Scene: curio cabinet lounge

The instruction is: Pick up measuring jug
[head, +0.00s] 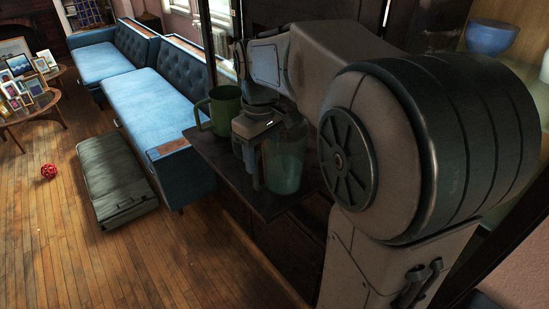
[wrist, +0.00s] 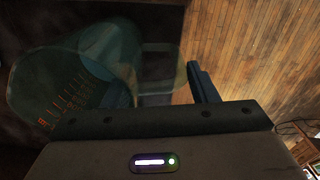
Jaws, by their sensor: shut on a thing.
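The measuring jug (head: 285,168) is a clear, teal-tinted vessel at the dark shelf's front part in the head view. In the wrist view the jug (wrist: 75,85) shows red graduation marks on its wall and a handle towards the right. My gripper (head: 257,180) is at the jug's left side, pointing down, and is shut on it. In the wrist view a dark finger (wrist: 203,82) shows beside the handle; the other finger is hidden. I cannot tell whether the jug's base touches the shelf.
A green mug (head: 224,110) stands on the dark shelf (head: 222,158), left of my gripper. A blue bowl (head: 489,37) sits on a shelf at upper right. A blue sofa (head: 155,95), grey case (head: 115,180) and red ball (head: 48,171) are at left. Wooden floor between is clear.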

